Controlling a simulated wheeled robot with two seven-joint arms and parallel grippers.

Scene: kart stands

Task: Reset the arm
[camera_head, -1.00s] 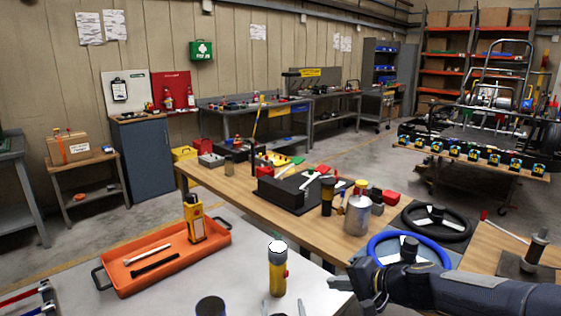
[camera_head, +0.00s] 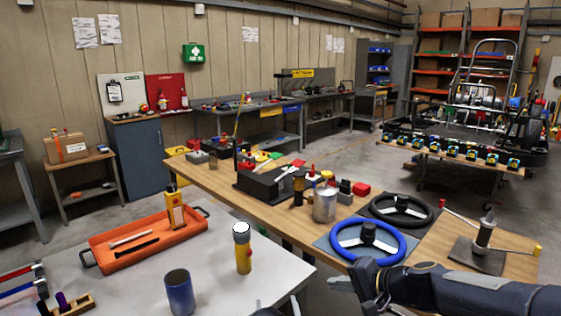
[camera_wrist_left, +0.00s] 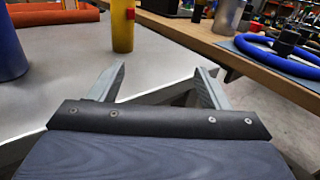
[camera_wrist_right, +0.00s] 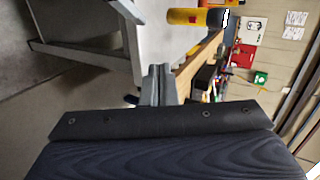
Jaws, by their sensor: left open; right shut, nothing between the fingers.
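My left gripper (camera_head: 277,307) only just shows at the bottom edge of the head view. In the left wrist view my left gripper (camera_wrist_left: 160,70) is open and empty, with its fingers spread above the grey table's edge. My right arm comes in from the right in the head view, and my right gripper (camera_head: 340,284) is off the grey table's right corner, below the blue steering wheel. In the right wrist view my right gripper (camera_wrist_right: 157,72) has its fingers together with nothing between them. That view is turned on its side.
The grey table (camera_head: 215,285) holds a yellow flashlight (camera_head: 242,250), a blue cup (camera_head: 180,293) and an orange tray (camera_head: 105,262). Behind it, a wooden bench (camera_head: 215,190) carries a blue steering wheel (camera_head: 402,245), a black steering wheel (camera_head: 427,215) and a metal can (camera_head: 324,206).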

